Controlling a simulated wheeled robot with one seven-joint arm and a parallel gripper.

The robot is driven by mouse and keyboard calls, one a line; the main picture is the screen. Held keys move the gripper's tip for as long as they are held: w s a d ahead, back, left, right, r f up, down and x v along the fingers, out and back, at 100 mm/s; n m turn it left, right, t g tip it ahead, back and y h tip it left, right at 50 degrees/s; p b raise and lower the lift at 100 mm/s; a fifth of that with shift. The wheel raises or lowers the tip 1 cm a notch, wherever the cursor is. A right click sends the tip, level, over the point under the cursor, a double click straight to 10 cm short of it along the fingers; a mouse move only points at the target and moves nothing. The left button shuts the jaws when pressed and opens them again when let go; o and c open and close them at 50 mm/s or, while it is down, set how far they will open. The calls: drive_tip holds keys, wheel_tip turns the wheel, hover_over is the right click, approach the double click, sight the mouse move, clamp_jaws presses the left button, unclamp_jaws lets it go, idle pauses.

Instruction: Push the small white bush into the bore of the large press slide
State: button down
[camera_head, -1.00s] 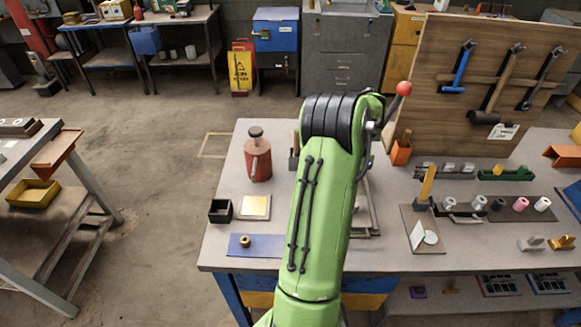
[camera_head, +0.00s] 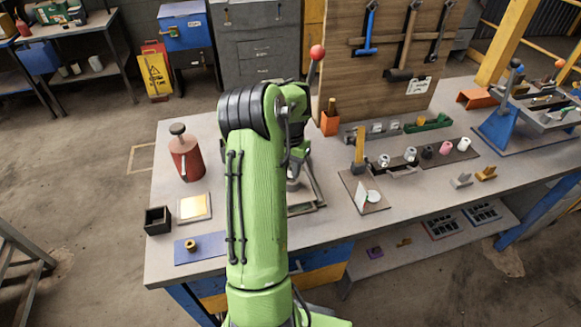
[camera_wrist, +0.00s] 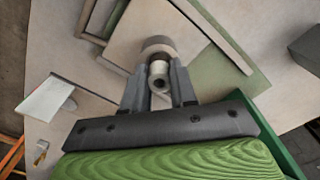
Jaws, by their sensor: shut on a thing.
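In the wrist view my gripper (camera_wrist: 158,92) is shut on a small pale bush (camera_wrist: 160,72), whose open end with a dark hole faces the camera. Just beyond the bush is a wider grey-brown round part (camera_wrist: 158,45), perhaps the large press slide. The bush overlaps it in the picture, and I cannot tell whether they touch or whether the bush is in a bore. In the head view my green arm reaches over the bench and hides my gripper, the bush and most of the space around them.
A lever with a red ball (camera_head: 317,52) stands behind my arm. On the bench (camera_head: 225,262) are a red can (camera_head: 185,158), a black box (camera_head: 158,220), a blue mat (camera_head: 185,253) and a board with a white tag (camera_head: 363,197). Several bushes stand on a rack to the right.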

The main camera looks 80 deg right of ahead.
drive_tip(key=shift+f+b, duration=0.65)
drive_tip(key=shift+f, duration=0.35)
drive_tip(key=shift+a+f, duration=0.3)
drive_tip(key=shift+f, duration=0.05)
idle(1.2)
drive_tip(key=shift+d+r, duration=0.1)
drive_tip(key=shift+r, duration=0.2)
idle(0.5)
